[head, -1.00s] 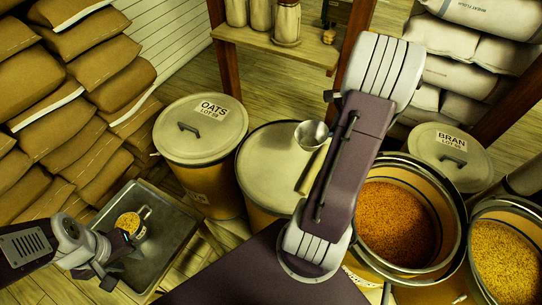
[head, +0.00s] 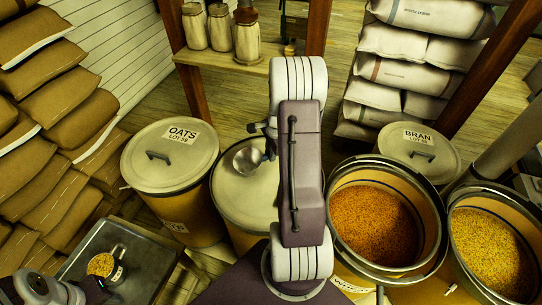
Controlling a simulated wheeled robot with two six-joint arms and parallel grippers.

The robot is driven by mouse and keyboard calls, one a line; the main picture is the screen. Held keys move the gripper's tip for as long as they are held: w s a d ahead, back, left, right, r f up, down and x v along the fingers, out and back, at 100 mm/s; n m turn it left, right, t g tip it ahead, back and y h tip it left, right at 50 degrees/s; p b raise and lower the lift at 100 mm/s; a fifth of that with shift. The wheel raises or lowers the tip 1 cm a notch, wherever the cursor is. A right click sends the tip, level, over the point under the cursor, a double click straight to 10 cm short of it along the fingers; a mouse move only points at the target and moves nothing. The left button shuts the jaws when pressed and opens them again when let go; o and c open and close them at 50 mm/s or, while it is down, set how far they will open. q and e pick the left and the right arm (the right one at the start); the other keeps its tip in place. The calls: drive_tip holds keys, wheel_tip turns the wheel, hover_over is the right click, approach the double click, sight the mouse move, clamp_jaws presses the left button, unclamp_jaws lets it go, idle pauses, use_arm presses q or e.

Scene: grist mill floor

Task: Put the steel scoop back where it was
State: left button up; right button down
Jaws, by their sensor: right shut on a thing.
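The steel scoop (head: 246,158) shows its round bowl over the lid of the middle drum (head: 233,196), just left of my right arm. Its handle is hidden now. My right gripper (head: 267,144) is mostly hidden behind its own arm, at the right edge of the bowl, and is shut on the scoop. I cannot tell whether the scoop touches the lid. My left gripper (head: 92,291) is at the bottom left, partly in view, just below a cup of yellow grain (head: 104,264); its jaws are not clear.
The cup stands on a metal tray (head: 82,247). An oats drum (head: 168,172) is left of the middle drum. Open tubs of orange grain (head: 375,225) and yellow grain (head: 492,252), and a bran drum (head: 419,148), are at right. A shelf (head: 215,60) with jars stands behind.

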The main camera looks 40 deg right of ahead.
drive_tip(key=shift+f, duration=0.85)
drive_tip(key=shift+r, duration=0.1)
drive_tip(key=c, duration=1.7)
unclamp_jaws()
drive_tip(key=o, duration=0.4)
